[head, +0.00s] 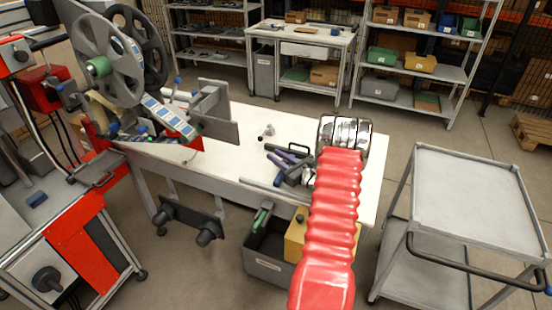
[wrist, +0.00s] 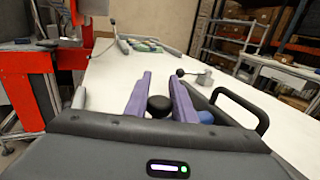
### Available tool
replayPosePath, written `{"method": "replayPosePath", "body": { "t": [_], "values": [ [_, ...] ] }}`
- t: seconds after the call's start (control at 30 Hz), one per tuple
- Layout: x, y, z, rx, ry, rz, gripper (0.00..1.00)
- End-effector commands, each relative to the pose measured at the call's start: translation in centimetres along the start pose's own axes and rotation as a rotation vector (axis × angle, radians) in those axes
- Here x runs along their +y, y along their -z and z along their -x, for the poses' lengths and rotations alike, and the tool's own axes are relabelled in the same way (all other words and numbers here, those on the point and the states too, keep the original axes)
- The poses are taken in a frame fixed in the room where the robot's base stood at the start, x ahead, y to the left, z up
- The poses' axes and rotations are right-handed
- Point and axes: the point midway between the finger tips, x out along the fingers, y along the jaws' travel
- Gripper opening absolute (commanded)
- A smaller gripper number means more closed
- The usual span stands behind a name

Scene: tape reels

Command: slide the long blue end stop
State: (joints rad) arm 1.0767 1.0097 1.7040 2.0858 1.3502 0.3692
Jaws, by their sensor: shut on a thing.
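My gripper (head: 270,160) is over the right part of the white worktable (head: 225,168). In the wrist view its two purple fingers (wrist: 160,85) stand on either side of a round black knob (wrist: 159,106) and are shut on it. The knob's lower part is hidden behind the gripper body. A small blue piece (wrist: 206,117) shows just right of the right finger. I cannot tell whether it belongs to the long blue end stop. I cannot make out the whole end stop in either view.
A small metal piece with a ball-ended lever (wrist: 196,76) stands beyond my gripper. A reel machine (head: 100,67) is at the left. A grey bin (head: 268,262) stands below the table's front edge, and a grey cart (head: 480,195) stands right. The table's middle is mostly clear.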

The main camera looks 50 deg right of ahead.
Motion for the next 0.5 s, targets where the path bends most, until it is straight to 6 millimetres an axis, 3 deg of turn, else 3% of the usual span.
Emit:
{"method": "replayPosePath", "body": {
  "t": [0.03, 0.07, 0.1, 0.33, 0.5],
  "values": [
    [0.19, 0.12, -0.02, 0.002, -0.003, -0.002, 0.0],
    [0.19, 0.12, -0.03, 0.002, -0.003, -0.002, 0.23],
    [0.19, 0.12, -0.03, 0.002, -0.004, -0.002, 0.26],
    [0.13, 0.06, -0.07, 0.001, -0.002, -0.001, 0.42],
    [0.11, 0.03, -0.09, 0.001, -0.002, -0.001, 0.42]
  ]
}}
